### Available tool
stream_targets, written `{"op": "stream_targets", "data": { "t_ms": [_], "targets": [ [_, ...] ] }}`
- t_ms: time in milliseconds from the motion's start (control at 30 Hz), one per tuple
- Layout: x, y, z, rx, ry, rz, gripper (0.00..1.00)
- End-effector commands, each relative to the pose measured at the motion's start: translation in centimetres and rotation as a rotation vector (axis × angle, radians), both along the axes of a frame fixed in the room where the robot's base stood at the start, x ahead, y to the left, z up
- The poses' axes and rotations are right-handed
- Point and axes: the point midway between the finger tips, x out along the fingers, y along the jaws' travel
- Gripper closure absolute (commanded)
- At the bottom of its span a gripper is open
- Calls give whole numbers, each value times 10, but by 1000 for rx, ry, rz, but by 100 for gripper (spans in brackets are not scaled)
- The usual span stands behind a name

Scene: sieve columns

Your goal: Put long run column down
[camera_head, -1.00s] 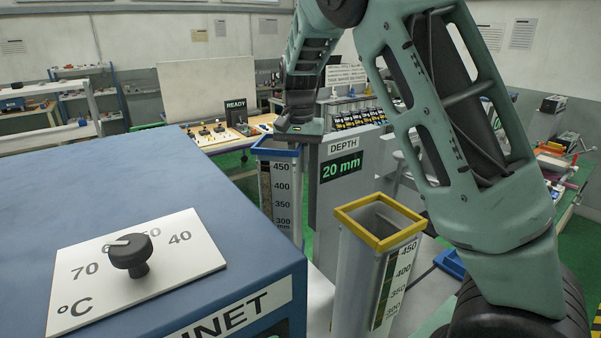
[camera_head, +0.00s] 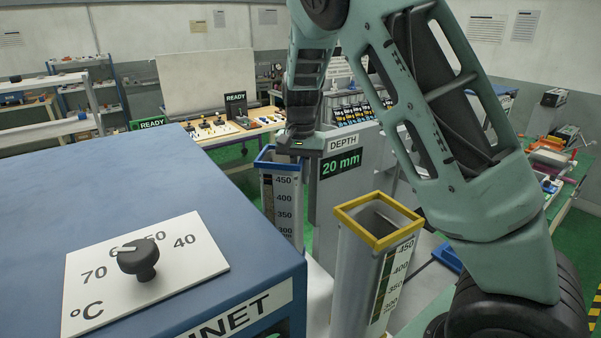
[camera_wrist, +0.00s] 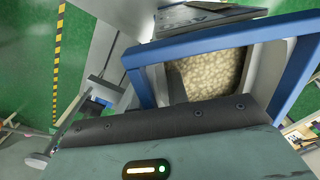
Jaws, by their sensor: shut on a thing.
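A tall grey column with a blue rim (camera_head: 284,203) and a 450–350 scale stands upright just beyond the blue cabinet. My gripper (camera_head: 301,150) is shut on this blue-rimmed column at its top edge. In the wrist view the blue rim (camera_wrist: 203,40) is close to the gripper, and pale round grains (camera_wrist: 207,76) lie inside. The column's lower end is hidden, so I cannot tell whether it touches anything below. No name reading "long run" is visible on it.
A yellow-rimmed column (camera_head: 373,265) stands nearer, at the right. A grey panel reading "DEPTH 20 mm" (camera_head: 341,164) is beside the blue-rimmed column. The blue cabinet (camera_head: 150,190) with a temperature knob (camera_head: 140,262) fills the left. My arm hides part of the right side.

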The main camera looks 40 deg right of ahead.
Motion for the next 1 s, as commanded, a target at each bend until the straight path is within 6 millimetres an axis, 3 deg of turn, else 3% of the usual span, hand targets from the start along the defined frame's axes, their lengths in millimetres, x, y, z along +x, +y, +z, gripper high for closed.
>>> {"op": "stream_targets", "data": {
  "t_ms": [33, 100, 367, 533, 1000],
  "targets": [
    [0, 0, -2, -1, 1, 0, 81],
    [0, 0, -1, 0, 1, 0, 62],
    [0, 0, -1, 0, 1, 0, 62],
    [1, 0, 9, 1, -3, 1, 62],
    [1, 0, 99, -1, -4, 1, 62]
  ]
}}
